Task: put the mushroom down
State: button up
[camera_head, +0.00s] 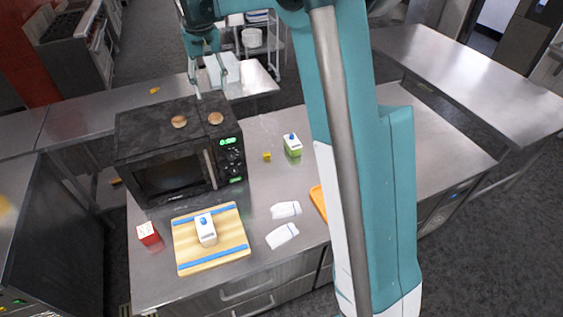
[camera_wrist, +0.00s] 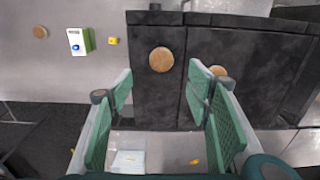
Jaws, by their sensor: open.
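Two small round brown pieces lie on top of the black microwave (camera_head: 190,158): a right one (camera_head: 216,118) and a left one (camera_head: 179,121). Either could be the mushroom; I cannot tell which. In the wrist view, one piece (camera_wrist: 161,59) lies just beyond the gap between the fingers, and the other (camera_wrist: 217,71) is partly hidden by the right finger. My gripper (camera_head: 211,88) is open and empty, above the microwave's rear edge. The open fingers (camera_wrist: 163,82) also show in the wrist view. A third round brown piece (camera_wrist: 40,31) lies on the counter in the wrist view.
A green and white carton (camera_head: 292,145) and a small yellow cube (camera_head: 267,156) stand on the counter right of the microwave. In front are a striped cutting board (camera_head: 240,248) bearing a white carton (camera_head: 205,229), a red box (camera_head: 148,233) and two white packets (camera_head: 284,210).

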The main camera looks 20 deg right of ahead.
jog(key=s+d+r+t, duration=0.1)
jog(key=s+d+r, duration=0.15)
jog(key=s, duration=0.55)
jog(key=s+d+r+t, duration=0.1)
jog(key=s+d+r, duration=0.15)
jog(key=s, duration=0.65)
jog(key=s+d+r+t, duration=0.1)
jog(key=s+r, duration=0.2)
jog(key=s, duration=0.5)
jog(key=s+d+f+t, duration=0.1)
jog(key=s+f, duration=0.3)
jog(key=s, duration=0.7)
jog(key=s+d+f+t, duration=0.2)
jog(key=s+f, duration=0.3)
jog(key=s, duration=0.7)
jog(key=shift+d+f+t, duration=0.3)
jog(key=shift+t, duration=0.2)
